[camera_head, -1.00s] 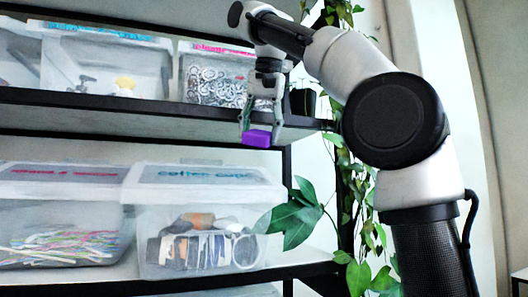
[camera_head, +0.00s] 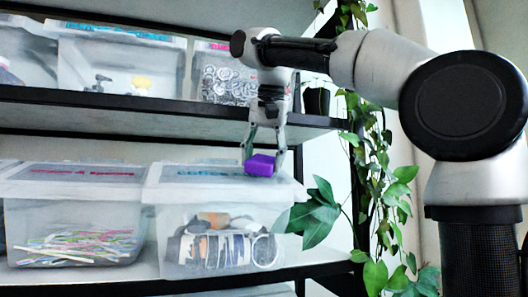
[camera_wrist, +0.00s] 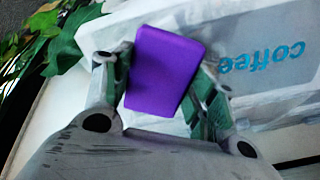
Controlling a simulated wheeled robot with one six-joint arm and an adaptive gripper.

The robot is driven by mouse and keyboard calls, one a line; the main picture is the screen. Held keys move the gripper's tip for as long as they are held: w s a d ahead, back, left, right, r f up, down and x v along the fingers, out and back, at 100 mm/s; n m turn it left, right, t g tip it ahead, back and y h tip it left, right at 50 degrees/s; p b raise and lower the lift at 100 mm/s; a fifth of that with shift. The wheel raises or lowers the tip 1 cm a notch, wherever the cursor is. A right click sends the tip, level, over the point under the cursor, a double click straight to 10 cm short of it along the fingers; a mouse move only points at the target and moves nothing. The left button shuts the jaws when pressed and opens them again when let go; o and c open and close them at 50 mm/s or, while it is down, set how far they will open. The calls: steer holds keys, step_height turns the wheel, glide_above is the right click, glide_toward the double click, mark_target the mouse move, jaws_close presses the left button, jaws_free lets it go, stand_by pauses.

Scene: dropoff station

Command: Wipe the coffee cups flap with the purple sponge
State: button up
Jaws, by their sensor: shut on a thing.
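The purple sponge (camera_head: 260,165) is held between the fingers of my gripper (camera_head: 265,160), which points down. It also fills the middle of the wrist view (camera_wrist: 163,70), between both fingers. The coffee cups bin (camera_head: 215,235) is a clear box with dark and orange items inside, on the lower shelf. Its lid flap (camera_head: 205,174) carries blue lettering, partly hidden by the sponge and gripper in the head view. The sponge is over the right part of the flap. Whether it touches the flap I cannot tell. In the wrist view the flap (camera_wrist: 245,80) lies right of the sponge.
A second bin (camera_head: 75,215) with colourful straws stands at the left. The upper shelf (camera_head: 170,117) with more bins runs above, close to my arm. A plant (camera_head: 318,215) hangs just right of the coffee cups bin.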

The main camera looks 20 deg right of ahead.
mark_target(289, 179)
steer(key=shift+x, duration=1.05)
stand_by(0.6)
steer(key=shift+d, duration=3.9)
steer(key=shift+a, duration=3.95)
steer(key=shift+v, duration=3)
steer(key=shift+r, duration=0.1)
